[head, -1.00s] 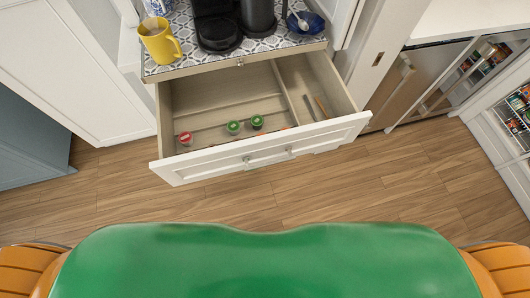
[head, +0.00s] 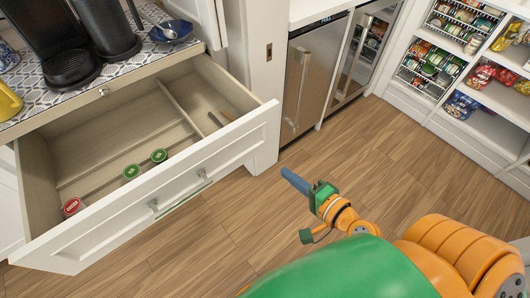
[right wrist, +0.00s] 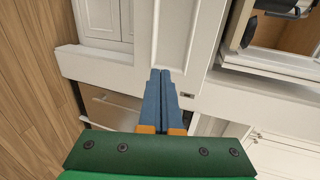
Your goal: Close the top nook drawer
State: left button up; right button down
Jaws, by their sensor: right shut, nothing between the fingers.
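The top nook drawer (head: 165,200) stands pulled out at the left of the head view, with a white front and a pale wooden inside. Its bar handle (head: 182,192) is on the front face. Red and green capsules and thin utensils lie in it. My right gripper (head: 285,173) is to the right of the drawer front, apart from it, over the floor. Its blue fingers are shut together and empty, as the right wrist view (right wrist: 160,72) also shows. My left gripper is out of view.
The counter (head: 95,92) above the drawer bears a black coffee machine (head: 65,55) and a blue dish (head: 171,31). A steel-fronted appliance (head: 312,80) and stocked shelves (head: 480,110) stand at the right. The wooden floor (head: 400,165) between is clear.

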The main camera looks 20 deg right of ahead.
aim_at(250, 144)
jog(key=x, duration=0.4)
jog(key=p+x, duration=0.1)
jog(key=x, duration=0.3)
jog(key=r+x, duration=0.1)
jog(key=x, duration=0.3)
jog(key=shift+w+a+f, duration=0.1)
jog(key=shift+w+a, duration=0.2)
jog(key=shift+w, duration=0.5)
jog(key=shift+a, duration=0.1)
